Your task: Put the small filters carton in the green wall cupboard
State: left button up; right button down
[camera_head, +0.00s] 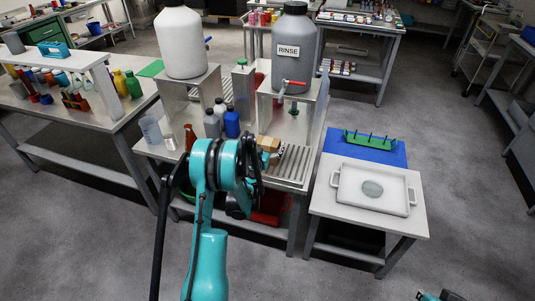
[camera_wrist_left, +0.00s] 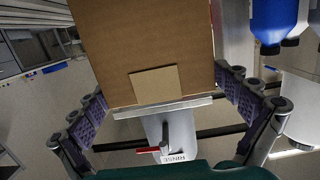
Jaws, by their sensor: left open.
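The small carton, a plain brown cardboard box (camera_head: 268,144), is by the steel bench, largely hidden behind my left wrist in the head view. In the left wrist view the carton (camera_wrist_left: 145,45) fills the upper middle, with a paler tan patch at its lower edge. My left gripper (camera_head: 276,154) is at the carton. Its purple-padded fingers (camera_wrist_left: 170,120) are spread wide to either side of it; I cannot tell whether they touch it. My right gripper (camera_head: 440,296) barely shows at the bottom edge.
A grey RINSE carboy (camera_head: 291,50) with a red tap and a white carboy (camera_head: 181,42) stand on steel stands. Blue and grey bottles (camera_head: 232,124) are close left of the gripper. A white tray (camera_head: 345,199) is on the right table. Grey floor (camera_head: 460,200) is open at right.

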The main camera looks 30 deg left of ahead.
pick_arm(q)
jog(key=shift+w+r, duration=0.1)
jog(key=shift+w, duration=0.05)
jog(key=c, duration=1.7)
jog(key=shift+r, duration=0.1)
